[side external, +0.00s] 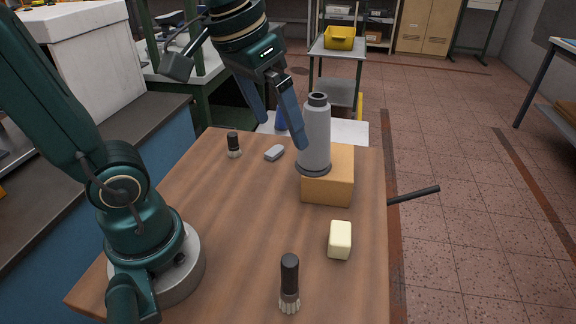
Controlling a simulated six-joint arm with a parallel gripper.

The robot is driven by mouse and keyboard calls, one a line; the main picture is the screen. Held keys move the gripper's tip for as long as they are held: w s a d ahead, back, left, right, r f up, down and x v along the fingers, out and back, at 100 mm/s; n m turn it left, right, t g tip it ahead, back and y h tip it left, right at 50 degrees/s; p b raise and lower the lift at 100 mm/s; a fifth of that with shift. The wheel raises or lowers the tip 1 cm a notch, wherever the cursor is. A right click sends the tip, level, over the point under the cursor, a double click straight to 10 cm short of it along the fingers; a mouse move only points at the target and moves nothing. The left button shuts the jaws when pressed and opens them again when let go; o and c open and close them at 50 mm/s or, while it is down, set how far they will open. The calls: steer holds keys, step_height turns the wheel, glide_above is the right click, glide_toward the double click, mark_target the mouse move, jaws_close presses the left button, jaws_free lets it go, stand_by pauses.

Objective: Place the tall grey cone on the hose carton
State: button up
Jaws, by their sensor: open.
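The tall grey cone (316,134), with a dark collar at its top and a dark ring at its base, stands upright on the hose carton (330,190), an orange-tan box on the wooden table. Its base is toward the carton's left side and seems to reach slightly past the left edge. My gripper (284,134) is open and empty, to the left of the cone. Its right finger is close beside the cone; I cannot tell if they touch.
A brush with a black handle (290,275), a cream block (340,240), a small grey block (274,153) and a smaller black-topped brush (233,145) are on the table (220,230). A dark rod (414,195) sticks out at the right edge. The table's middle is clear.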

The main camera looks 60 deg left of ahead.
steer(key=s+d+f+m+t, duration=0.1)
steer(key=s+f, duration=0.3)
steer(key=s, duration=0.1)
steer(key=shift+s+d+f+t, duration=0.15)
steer(key=shift+d+f+t, duration=0.05)
steer(key=shift+f+t, duration=0.1)
